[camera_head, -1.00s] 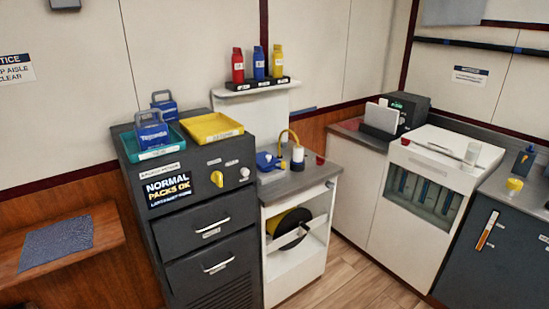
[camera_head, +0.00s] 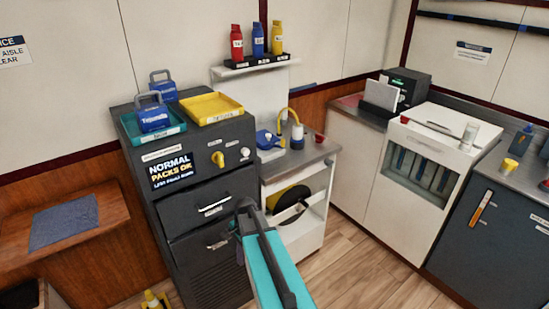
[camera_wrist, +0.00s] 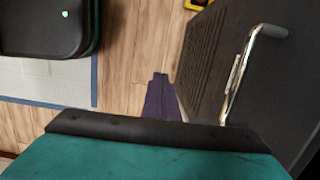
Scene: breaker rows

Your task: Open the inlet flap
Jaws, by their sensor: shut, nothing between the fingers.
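No part reads clearly as the inlet flap, and its label is too small to read. A small blue device (camera_head: 266,139) with a yellow hose (camera_head: 294,116) stands on the grey-topped white cabinet. Below it is an open bay with a black and yellow round part (camera_head: 288,200). My gripper (camera_head: 246,207) is in front of the dark cabinet (camera_head: 212,270), near its drawers, partly hidden by my teal arm. In the wrist view my gripper (camera_wrist: 160,78) is shut and empty, pointing toward the floor beside a chrome drawer handle (camera_wrist: 240,75).
A white unit (camera_head: 430,160) with a glazed front stands right. A yellow object (camera_head: 154,301) is on the floor left. Wood floor right of my arm is clear.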

